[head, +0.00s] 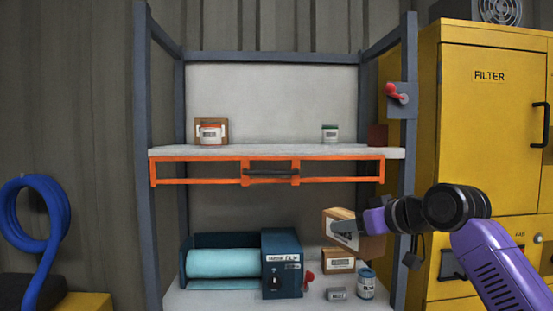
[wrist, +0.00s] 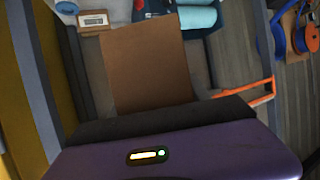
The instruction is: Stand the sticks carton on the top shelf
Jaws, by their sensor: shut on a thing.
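My gripper (head: 345,228) is shut on a brown cardboard carton (head: 364,246), which I take for the sticks carton; its lettering is too small to read. The carton is tilted and held in front of the rack's lower right part, below the top shelf (head: 200,151). In the wrist view, the held carton (wrist: 145,65) shows a plain brown face beyond the dark edge of my gripper (wrist: 165,121).
The top shelf's middle is clear. An orange rail frame (head: 215,181) with a dark handle runs under its front edge. Below stand a teal roll (head: 222,262), a blue dispenser (head: 282,265), another carton (head: 338,261) and a can (head: 366,285). A yellow cabinet (head: 485,130) stands at right.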

